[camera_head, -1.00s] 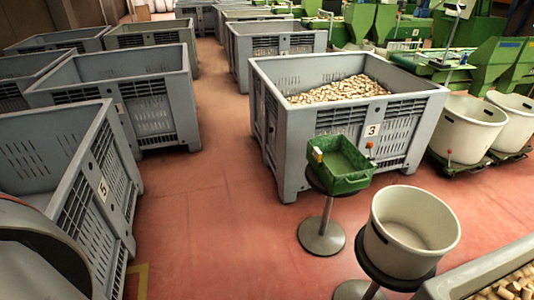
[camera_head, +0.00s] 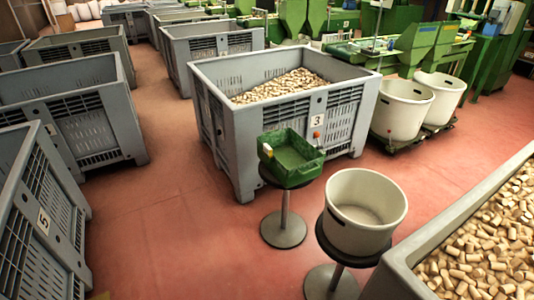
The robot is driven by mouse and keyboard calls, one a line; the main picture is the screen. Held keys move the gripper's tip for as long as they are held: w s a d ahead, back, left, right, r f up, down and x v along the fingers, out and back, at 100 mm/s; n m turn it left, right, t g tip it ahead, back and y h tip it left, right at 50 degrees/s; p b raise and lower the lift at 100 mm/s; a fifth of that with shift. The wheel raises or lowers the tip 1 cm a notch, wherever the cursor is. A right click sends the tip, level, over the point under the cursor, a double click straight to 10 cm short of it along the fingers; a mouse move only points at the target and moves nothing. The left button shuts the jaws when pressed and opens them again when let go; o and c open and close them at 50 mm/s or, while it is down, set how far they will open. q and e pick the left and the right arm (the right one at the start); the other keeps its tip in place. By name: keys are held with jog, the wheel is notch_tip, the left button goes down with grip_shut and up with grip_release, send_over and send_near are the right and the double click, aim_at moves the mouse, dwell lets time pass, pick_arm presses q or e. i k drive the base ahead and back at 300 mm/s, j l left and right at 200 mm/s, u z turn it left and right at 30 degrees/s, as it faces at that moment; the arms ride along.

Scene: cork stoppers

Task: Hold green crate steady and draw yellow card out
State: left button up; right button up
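The green crate (camera_head: 299,177) is a small open-topped box and stands on a round-topped stool in the middle of the head view. Its inside looks empty. A small pale yellow piece (camera_head: 267,150), likely the yellow card, shows at the crate's left corner. It is too small to tell how it is held there. Neither of my grippers is in view, and nothing of mine touches the crate.
A white tub (camera_head: 362,240) stands on another stool right of the crate. A grey bin of corks (camera_head: 240,140), numbered 3, is close behind. Another cork-filled bin (camera_head: 425,238) fills the lower right. Red floor (camera_head: 180,235) is open at left.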

aim_at(267, 150)
jog(key=u, duration=0.55)
jog(key=i+j+u, duration=0.1)
jog(key=i+u, duration=0.35)
jog(key=i, duration=3.4)
jog(key=i+j+z, duration=0.2)
jog(key=i, duration=0.4)
jog(key=i+j+z, duration=0.2)
jog(key=i, duration=0.4)
jog(key=l+z, duration=0.15)
jog(key=z, duration=3.05)
